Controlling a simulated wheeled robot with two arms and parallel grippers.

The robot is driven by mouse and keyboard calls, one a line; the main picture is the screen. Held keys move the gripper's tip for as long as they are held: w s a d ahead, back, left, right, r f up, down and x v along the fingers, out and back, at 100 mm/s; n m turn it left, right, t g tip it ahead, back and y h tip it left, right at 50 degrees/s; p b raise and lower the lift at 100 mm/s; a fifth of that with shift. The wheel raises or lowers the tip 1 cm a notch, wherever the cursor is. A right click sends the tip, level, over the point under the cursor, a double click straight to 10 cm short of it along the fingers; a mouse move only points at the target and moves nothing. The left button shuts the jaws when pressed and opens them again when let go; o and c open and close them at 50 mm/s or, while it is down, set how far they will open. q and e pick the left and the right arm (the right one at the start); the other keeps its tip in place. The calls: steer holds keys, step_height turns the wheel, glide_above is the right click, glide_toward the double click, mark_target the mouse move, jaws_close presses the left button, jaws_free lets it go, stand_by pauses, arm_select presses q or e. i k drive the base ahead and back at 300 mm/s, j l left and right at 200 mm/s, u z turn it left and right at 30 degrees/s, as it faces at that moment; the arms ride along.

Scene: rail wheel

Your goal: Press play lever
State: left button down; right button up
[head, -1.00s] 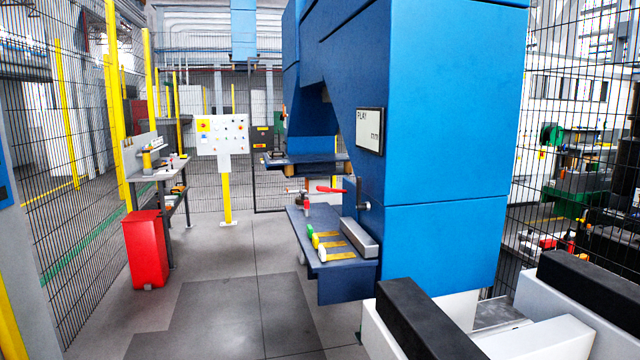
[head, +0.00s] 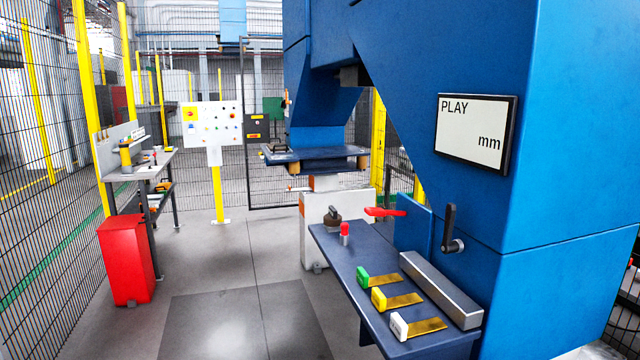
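A large blue press machine (head: 570,150) fills the right of the head view. A screen (head: 476,135) on its side reads "PLAY" and "mm", with no number showing. Below the screen, a dark crank-like lever (head: 449,228) sticks up from its pivot on the blue side. A red lever (head: 384,212) lies about level behind the shelf. I cannot tell from any marking which one is the play lever. Neither of my grippers is in view.
A dark blue shelf (head: 345,262) juts from the machine. It carries green, yellow and white-ended gauges (head: 398,299), a grey bar (head: 440,288), a small red-topped piece (head: 344,232) and a dark knob-like weight (head: 333,217). A red bin (head: 127,260) stands left. The middle floor is clear.

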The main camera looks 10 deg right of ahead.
mark_target(370, 211)
steer(key=i+j, duration=0.2)
steer(key=i, duration=0.25)
steer(key=i+j+u, duration=0.15)
steer(key=i, duration=0.3)
